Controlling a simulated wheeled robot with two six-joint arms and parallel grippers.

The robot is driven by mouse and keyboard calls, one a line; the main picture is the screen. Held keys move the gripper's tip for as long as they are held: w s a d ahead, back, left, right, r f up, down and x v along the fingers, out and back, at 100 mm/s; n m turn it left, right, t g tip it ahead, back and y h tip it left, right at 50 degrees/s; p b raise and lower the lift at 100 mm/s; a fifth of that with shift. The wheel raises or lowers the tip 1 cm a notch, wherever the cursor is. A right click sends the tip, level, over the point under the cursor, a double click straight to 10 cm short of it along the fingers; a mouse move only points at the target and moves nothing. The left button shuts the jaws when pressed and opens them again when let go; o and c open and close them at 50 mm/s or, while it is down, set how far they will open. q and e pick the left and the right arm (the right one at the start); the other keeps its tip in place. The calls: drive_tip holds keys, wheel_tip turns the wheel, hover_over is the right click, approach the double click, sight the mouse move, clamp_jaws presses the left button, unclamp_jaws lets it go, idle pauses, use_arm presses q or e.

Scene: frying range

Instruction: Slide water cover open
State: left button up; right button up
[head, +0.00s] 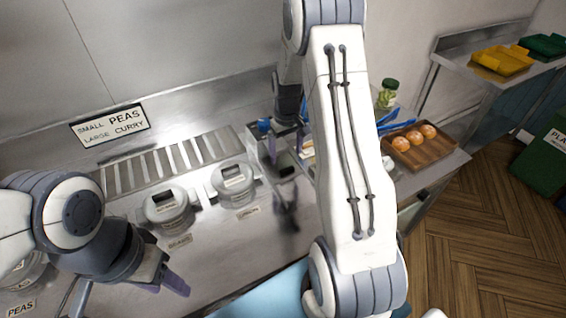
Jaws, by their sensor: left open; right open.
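A steel box-like well (255,150) is set in the counter right of the lidded pots. A small dark handle (286,171) shows at its front, seemingly on the water cover; I cannot tell how far the cover is open. My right gripper (284,138) is open, pointing down over this well. My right arm hides part of it, and I cannot tell whether the fingers touch the cover. My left gripper (128,288) is open and empty above the counter at the lower left, away from the well.
Two lidded pots, a left one (166,210) and a right one (234,184), sit in the counter. Behind them is a slotted steel strip (170,162). A wooden tray (422,153) of round orange-brown items and a green-lidded jar (387,95) stand right of my arm.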

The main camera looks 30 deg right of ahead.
sight(287, 169)
wheel_tip(287, 169, down, 7)
drive_tip(key=shift+s+d+r+p, duration=0.1)
drive_tip(key=shift+s+r+p, duration=0.1)
drive_tip(key=shift+p, duration=0.5)
clamp_jaws()
